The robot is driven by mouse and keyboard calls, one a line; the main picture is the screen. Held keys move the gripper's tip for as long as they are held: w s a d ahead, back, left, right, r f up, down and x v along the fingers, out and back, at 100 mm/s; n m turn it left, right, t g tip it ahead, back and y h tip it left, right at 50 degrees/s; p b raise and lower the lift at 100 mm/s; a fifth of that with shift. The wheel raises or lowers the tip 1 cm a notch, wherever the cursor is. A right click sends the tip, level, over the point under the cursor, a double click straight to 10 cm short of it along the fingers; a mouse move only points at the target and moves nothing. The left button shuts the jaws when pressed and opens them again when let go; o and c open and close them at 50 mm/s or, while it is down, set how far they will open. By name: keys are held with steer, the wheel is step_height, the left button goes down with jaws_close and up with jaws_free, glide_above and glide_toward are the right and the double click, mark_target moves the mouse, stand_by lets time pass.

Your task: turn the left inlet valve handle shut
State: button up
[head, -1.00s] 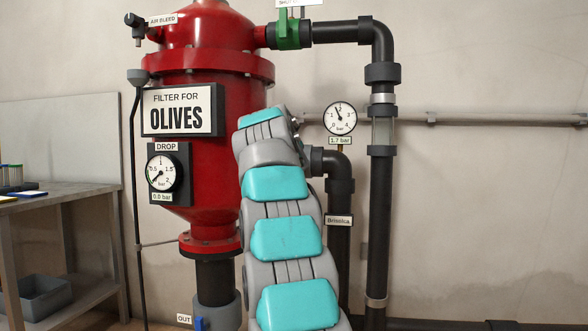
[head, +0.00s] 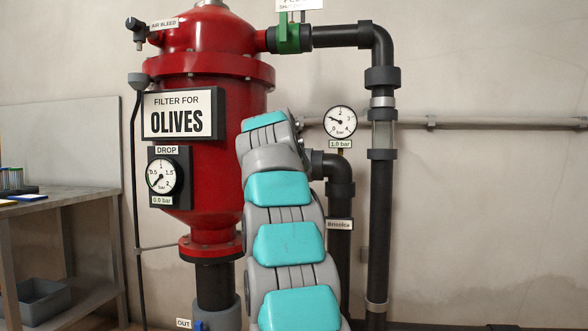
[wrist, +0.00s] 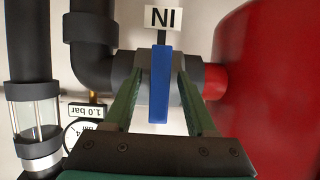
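The blue valve handle (wrist: 160,85) shows in the wrist view, under an upside-down IN label (wrist: 163,18). It looks set crosswise to the dark pipe that runs into the red filter tank (wrist: 275,85). My gripper (wrist: 157,95) is open, with one green finger on each side of the handle. Gaps show between the handle and both fingers. In the head view my arm hides the handle and my gripper. The red tank also shows there (head: 215,125), with an OLIVES sign. The pictures do not show whether this inlet is the left one.
A pressure gauge (head: 340,121) reading 1.0 bar stands above the black inlet elbow (head: 338,167). A tall black pipe (head: 379,220) rises at the right. A green valve handle (head: 289,35) is at the top. A bench (head: 60,198) stands at the left.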

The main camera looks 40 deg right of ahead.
steer(key=shift+s+a, duration=0.1)
steer(key=v, duration=0.7)
steer(key=shift+a+r, duration=0.2)
steer(key=shift+s, duration=0.1)
stand_by(0.5)
steer(key=s+a+f+n+g+y+p, duration=0.25)
steer(key=s+a+f, duration=0.35)
steer(key=a+f, duration=0.45)
steer(key=s+a+f+n+g+y+p, duration=0.2)
steer(key=s+a+f+n+y+p, duration=0.3)
steer(key=a+f, duration=0.55)
steer(key=s+a+f+g+y+p, duration=0.1)
steer(key=s+a+f, duration=0.3)
steer(key=s, duration=0.5)
steer(key=s+a+f+n+g+p, duration=0.1)
steer(key=s+a+f+g, duration=0.2)
steer(key=s+f, duration=0.4)
steer(key=s+a+f+n+g+y+p, duration=0.1)
steer(key=s+a+f, duration=0.4)
steer(key=s, duration=0.7)
steer(key=shift+s+a+f+g+y+p, duration=0.25)
steer(key=shift+a+f+g+y+p, duration=0.15)
steer(key=shift+f+g, duration=0.25)
